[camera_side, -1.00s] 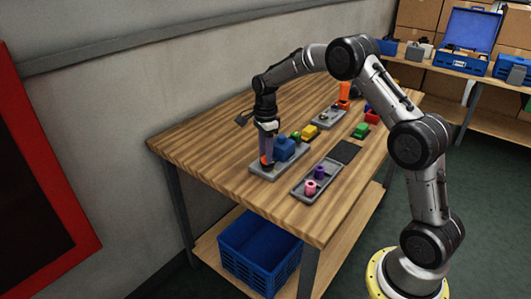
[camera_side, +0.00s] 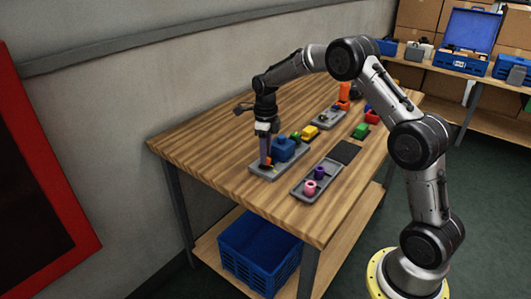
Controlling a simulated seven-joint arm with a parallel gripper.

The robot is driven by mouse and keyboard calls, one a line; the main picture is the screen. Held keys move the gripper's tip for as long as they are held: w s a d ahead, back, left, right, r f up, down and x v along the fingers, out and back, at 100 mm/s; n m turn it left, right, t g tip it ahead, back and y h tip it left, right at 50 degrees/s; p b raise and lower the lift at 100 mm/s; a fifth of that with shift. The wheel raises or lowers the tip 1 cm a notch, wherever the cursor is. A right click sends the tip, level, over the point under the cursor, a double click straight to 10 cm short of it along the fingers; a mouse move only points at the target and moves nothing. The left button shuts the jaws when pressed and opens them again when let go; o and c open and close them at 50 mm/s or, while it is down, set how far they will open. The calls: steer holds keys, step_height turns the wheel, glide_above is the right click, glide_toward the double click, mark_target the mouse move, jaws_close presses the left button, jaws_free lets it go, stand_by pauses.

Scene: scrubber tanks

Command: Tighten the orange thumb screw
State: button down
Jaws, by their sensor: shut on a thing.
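The orange thumb screw (camera_side: 268,161) shows as a small patch of orange low between my gripper's fingertips, at the left part of a grey tray (camera_side: 261,171). My gripper (camera_side: 266,163) points straight down over it and is shut on it. The fingers hide most of the screw, so I cannot tell how deep it sits. A blue block-like part (camera_side: 284,148) stands on the same tray, just right of the fingers.
A second grey tray (camera_side: 303,195) in front holds a pink piece (camera_side: 310,187) and a purple piece (camera_side: 320,173). Yellow (camera_side: 310,131) and green (camera_side: 360,131) pieces lie behind. A dark flat pad (camera_side: 346,151) lies to the right. The table's left end is clear.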

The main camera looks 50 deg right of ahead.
steer(key=shift+w+d+r+m, duration=0.1)
steer(key=shift+w+r+m, duration=0.05)
steer(key=shift+r+m, duration=0.3)
steer(key=shift+f, duration=0.1)
steer(key=c, duration=0.7)
jaws_free()
steer(key=shift+o, duration=1)
steer(key=shift+f, duration=0.25)
step_height(320, 180, up, 14)
